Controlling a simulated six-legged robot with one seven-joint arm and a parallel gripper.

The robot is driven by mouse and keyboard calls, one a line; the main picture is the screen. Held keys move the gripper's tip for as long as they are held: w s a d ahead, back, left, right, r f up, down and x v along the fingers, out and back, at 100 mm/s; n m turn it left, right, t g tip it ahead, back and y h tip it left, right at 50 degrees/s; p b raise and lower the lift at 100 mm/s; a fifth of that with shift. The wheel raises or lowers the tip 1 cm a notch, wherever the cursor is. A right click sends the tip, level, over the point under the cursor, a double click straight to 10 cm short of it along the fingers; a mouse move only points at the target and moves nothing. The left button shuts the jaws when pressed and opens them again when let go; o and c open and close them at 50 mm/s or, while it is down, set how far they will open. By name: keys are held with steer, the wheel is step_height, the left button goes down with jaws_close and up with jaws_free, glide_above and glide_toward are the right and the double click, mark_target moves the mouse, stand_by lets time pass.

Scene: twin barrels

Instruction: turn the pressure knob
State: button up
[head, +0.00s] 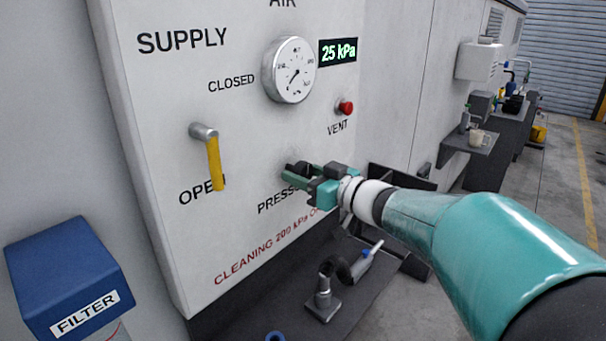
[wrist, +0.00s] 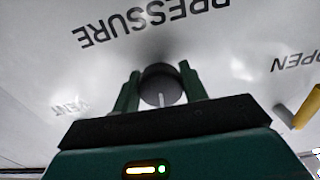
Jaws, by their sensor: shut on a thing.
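The pressure knob (wrist: 161,85) is a dark round knob with a white pointer line, on the white panel (head: 170,90) by the word PRESSURE. My gripper (head: 292,176) reaches the panel from the right in the head view and hides most of the knob there. In the wrist view my gripper (wrist: 161,88) has one green finger on each side of the knob, shut on it. The pressure gauge (head: 290,70) is above, and the green display (head: 338,51) beside it reads 25 kPa.
A yellow supply lever (head: 215,163) points down at OPEN, left of my gripper. A red vent button (head: 345,107) sits above it. A blue filter box (head: 67,275) stands at lower left. A dark shelf (head: 290,315) with a nozzle tool (head: 367,258) is below the panel.

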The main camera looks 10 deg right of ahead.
steer(key=m, duration=0.6)
steer(key=shift+s+r+m, duration=0.1)
steer(key=shift+m, duration=0.3)
steer(key=m, duration=0.4)
steer(key=shift+r+m, duration=0.1)
steer(key=shift+m, duration=1.4)
steer(key=o, duration=0.9)
steer(key=shift+d, duration=0.1)
steer(key=shift+o, duration=0.3)
